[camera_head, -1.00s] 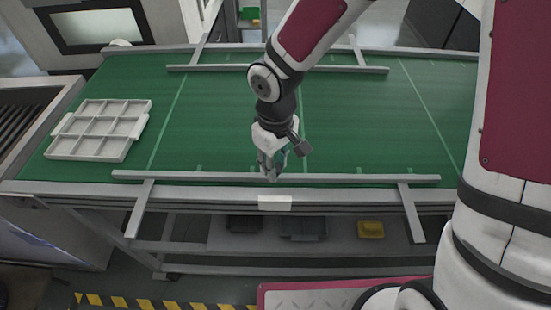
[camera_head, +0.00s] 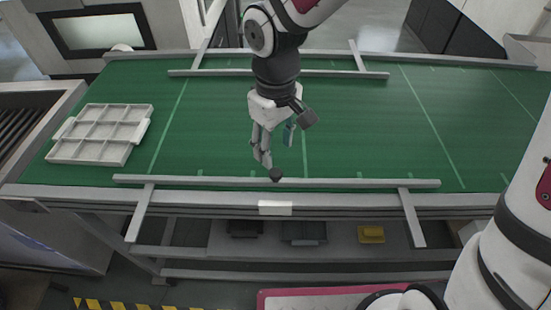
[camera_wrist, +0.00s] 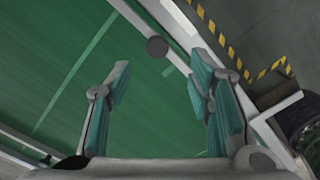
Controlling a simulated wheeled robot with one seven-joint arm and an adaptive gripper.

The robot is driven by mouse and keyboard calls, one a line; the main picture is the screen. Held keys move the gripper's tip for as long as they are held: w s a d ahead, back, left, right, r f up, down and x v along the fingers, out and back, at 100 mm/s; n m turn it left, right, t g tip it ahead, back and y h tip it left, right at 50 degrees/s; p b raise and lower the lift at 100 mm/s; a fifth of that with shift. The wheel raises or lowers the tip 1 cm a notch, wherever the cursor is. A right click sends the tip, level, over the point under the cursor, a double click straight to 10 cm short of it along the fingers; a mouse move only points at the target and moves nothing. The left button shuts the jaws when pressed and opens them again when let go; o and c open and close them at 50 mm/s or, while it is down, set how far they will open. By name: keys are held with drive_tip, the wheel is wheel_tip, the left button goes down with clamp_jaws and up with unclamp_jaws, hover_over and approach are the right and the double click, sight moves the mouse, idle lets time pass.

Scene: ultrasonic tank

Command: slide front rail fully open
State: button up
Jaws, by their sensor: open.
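The front rail (camera_head: 350,183) is a long light-grey bar along the near edge of the green belt. A small dark round knob (camera_head: 276,174) stands near its middle; the wrist view also shows the knob (camera_wrist: 157,46), beyond and between the fingertips. My gripper (camera_head: 277,154) is above and just behind the knob, pointing down. Its teal-lined fingers (camera_wrist: 160,72) are spread, with nothing between them. The gripper appears apart from both the knob and the rail.
A similar back rail (camera_head: 340,74) runs along the far side. A white compartment tray (camera_head: 100,134) lies on the belt (camera_head: 380,130) at left. Two support arms (camera_head: 412,218) slope down from the front rail. The belt's middle and right are clear.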

drive_tip(key=shift+r, duration=1.6)
drive_tip(key=s+d+r+m+t, duration=0.2)
drive_tip(key=s+d+r+m, duration=0.2)
drive_tip(key=d, duration=0.5)
drive_tip(key=s+d+r+m+t, duration=0.3)
drive_tip(key=s+d+r+m, duration=0.1)
drive_tip(key=s+d+r, duration=0.4)
wheel_tip(320, 180, up, 2)
drive_tip(key=shift+s+d+r+m+t, duration=0.15)
drive_tip(key=shift+s+d+m+t, duration=0.15)
drive_tip(key=shift+d, duration=0.4)
